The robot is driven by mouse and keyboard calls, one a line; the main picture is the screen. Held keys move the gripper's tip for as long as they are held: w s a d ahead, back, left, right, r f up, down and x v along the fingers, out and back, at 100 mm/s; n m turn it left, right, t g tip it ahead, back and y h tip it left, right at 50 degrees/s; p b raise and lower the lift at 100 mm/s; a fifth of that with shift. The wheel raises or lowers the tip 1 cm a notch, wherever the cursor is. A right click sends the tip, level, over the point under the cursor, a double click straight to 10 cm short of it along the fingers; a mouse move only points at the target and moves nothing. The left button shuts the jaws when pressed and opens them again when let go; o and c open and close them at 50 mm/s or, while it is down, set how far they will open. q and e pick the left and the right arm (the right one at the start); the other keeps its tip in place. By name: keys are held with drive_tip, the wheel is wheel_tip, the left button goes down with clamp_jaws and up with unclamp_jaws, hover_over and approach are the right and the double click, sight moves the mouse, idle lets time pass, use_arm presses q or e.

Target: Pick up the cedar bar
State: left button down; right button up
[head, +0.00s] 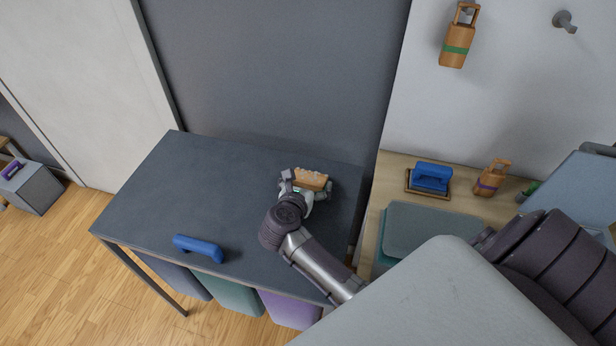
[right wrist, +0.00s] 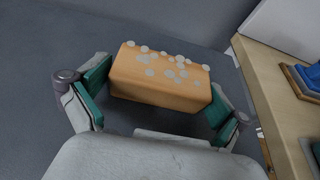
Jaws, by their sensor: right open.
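The cedar bar (head: 311,179) is an orange-brown block dotted with pale grey spots on top. It lies on the dark grey table (head: 150,190), near its back right part. My right gripper (head: 307,187) reaches over the table to the bar. In the right wrist view the bar (right wrist: 160,82) lies between the two green-padded fingers of the open gripper (right wrist: 157,98). The left finger is very close to one end of the bar; I cannot tell if it touches. My left gripper is not in view.
A blue handle-shaped object (head: 198,248) lies near the table's front edge. Fabric bins (head: 232,296) hang below. On the right, a wooden surface (head: 405,178) holds a blue-handled block (head: 431,178) and a wooden caddy (head: 492,178). The table's left half is mostly clear.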

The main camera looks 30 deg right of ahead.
drive_tip(key=shift+s+a+r, duration=0.1)
drive_tip(key=shift+s+r, duration=0.1)
drive_tip(key=shift+c, duration=0.8)
drive_tip(key=shift+s, duration=0.1)
drive_tip(key=shift+c, duration=1.3)
drive_tip(key=c, duration=0.4)
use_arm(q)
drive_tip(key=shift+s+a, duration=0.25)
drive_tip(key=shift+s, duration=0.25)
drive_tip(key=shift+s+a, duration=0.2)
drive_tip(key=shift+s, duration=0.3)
use_arm(e)
drive_tip(key=shift+o, duration=0.2)
drive_tip(key=shift+f, duration=0.1)
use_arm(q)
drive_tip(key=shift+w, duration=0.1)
